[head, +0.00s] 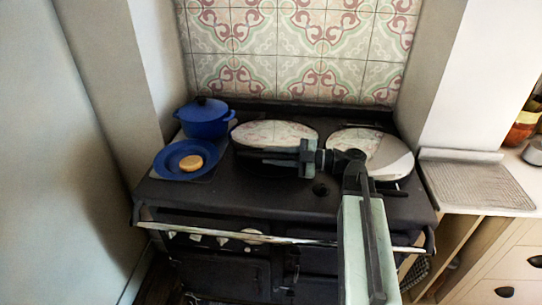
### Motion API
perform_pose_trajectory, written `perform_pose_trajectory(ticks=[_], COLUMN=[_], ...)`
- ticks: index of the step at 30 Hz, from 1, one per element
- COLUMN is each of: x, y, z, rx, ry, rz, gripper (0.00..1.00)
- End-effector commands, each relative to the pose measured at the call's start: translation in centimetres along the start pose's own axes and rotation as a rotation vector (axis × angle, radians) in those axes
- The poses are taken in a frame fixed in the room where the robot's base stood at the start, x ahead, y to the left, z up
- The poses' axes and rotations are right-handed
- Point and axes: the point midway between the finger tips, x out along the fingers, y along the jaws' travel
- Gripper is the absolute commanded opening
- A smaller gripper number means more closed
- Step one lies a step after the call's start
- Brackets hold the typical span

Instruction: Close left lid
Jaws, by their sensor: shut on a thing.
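The left lid (275,131) is a round, shiny disc on the dark range cooker (245,193), with the wall tiles mirrored in its top. It lies nearly flat, and a dark band shows under its front edge. I cannot tell whether it touches the hob. My gripper (288,158) reaches in from the right at the lid's front edge. It is shut on what looks like the left lid's dark handle; the fingertips and handle blend together. The right lid (392,158) lies flat, partly hidden by my arm.
A blue pot (205,118) with its lid on and a blue plate (168,162) with a round bun (191,163) stand left of the left lid. A front rail (220,233) crosses the cooker. A ridged drainer (475,182) lies on the right counter. Walls flank the cooker.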

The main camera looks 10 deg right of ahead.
Motion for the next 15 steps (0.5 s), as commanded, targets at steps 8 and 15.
perform_pose_trajectory(ticks=[8,15], x=[0.28,0.29], y=[-0.04,-0.06], z=[-0.31,-0.26], rx=[0.000,0.000], ry=[0.010,0.008], rz=[-0.002,-0.003], gripper=[0.00,0.42])
